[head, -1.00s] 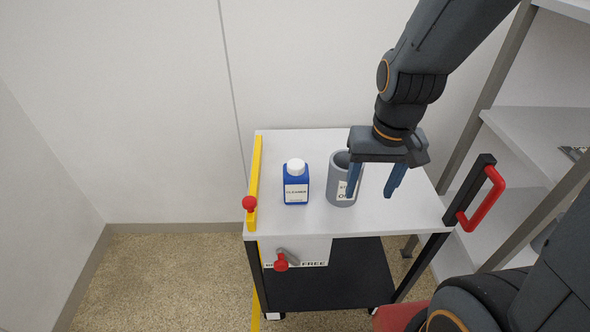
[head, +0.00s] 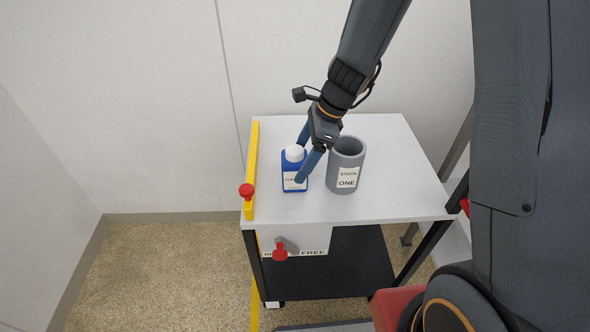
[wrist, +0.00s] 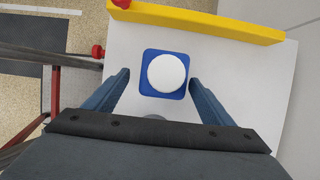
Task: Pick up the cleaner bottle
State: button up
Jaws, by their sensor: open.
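The cleaner bottle (head: 294,172) is blue with a white cap and a white label, and stands upright on the cart top. In the wrist view the bottle's cap (wrist: 166,72) shows from above, just beyond and between the fingertips. My gripper (head: 304,163) is open and angled down at the bottle's right side; one finger crosses in front of part of the label. In the wrist view both blue fingers of my gripper (wrist: 159,78) are spread on either side. I cannot tell whether a finger touches the bottle.
A grey cup labelled "STOCK ONE" (head: 346,180) stands close to the right of the bottle and my gripper. A yellow bar (head: 252,165) with a red knob (head: 246,190) runs along the cart's left edge. The right part of the cart top (head: 400,170) is clear.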

jog(key=shift+w+p+x, duration=0.2)
jog(key=shift+p+x, duration=0.25)
jog(key=shift+x, duration=2.1)
jog(key=shift+d, duration=0.1)
jog(key=c, duration=1.4)
jog(key=shift+c, duration=0.6)
jog(key=shift+r, duration=0.1)
